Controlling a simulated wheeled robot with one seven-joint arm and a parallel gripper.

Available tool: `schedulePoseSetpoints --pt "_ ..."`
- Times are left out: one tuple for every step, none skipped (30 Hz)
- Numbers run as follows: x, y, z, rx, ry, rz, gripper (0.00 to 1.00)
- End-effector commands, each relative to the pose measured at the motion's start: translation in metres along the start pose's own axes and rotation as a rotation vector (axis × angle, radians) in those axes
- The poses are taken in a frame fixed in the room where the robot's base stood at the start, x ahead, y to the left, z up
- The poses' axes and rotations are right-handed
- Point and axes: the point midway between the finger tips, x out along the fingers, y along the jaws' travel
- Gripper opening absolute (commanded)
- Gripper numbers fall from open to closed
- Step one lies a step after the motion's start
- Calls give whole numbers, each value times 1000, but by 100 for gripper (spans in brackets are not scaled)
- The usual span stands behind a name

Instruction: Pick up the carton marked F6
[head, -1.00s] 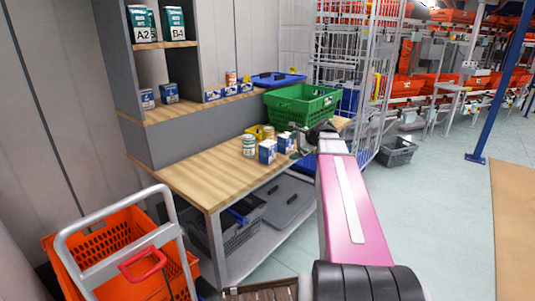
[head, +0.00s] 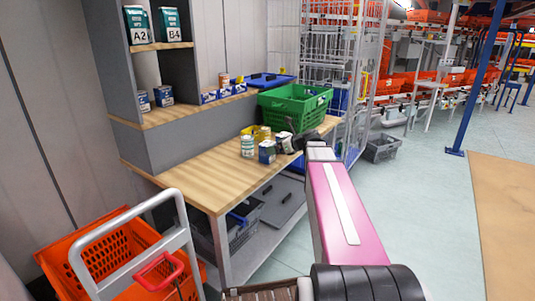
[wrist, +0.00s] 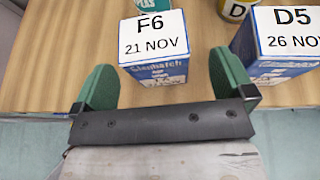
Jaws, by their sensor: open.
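The carton marked F6 (wrist: 152,65) stands on the wooden bench in the wrist view, with a white label reading F6, 21 NOV on top and a blue and white front. My gripper (wrist: 161,62) is open, with its green fingers apart on the near side of the carton, one towards each side. The fingers do not close on anything. In the head view my gripper (head: 294,142) is low over the bench beside small blue and white cartons (head: 267,152); their marks are too small to read there.
A carton marked D5 (wrist: 285,45) stands close to the right of F6, with a tin (wrist: 236,10) between and behind. The green crate (head: 290,105) stands farther along the bench (head: 195,180). A pale can (head: 248,146) stands left of the cartons. The bench's near end is clear.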

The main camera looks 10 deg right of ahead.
Motion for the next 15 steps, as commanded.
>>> schedulePoseSetpoints --pt "3 0 0 0 0 0 100" --pt "4 0 0 0 0 0 100" --pt "6 0 0 0 0 -1 100" --pt "8 1 0 -1 0 -1 100" --pt "11 1 1 -1 0 0 100" --pt "16 2 1 -1 0 0 100" --pt "20 3 2 -1 1 1 100" --pt "24 3 2 -1 1 2 100" --pt "30 4 2 -1 1 1 100" --pt "35 4 3 -1 1 1 100" --pt "39 4 3 -1 1 0 100" --pt "45 4 3 -1 1 1 100" --pt "48 4 3 -2 1 1 100" --pt "50 4 3 -2 1 1 100" --pt "53 4 3 -1 0 0 100"
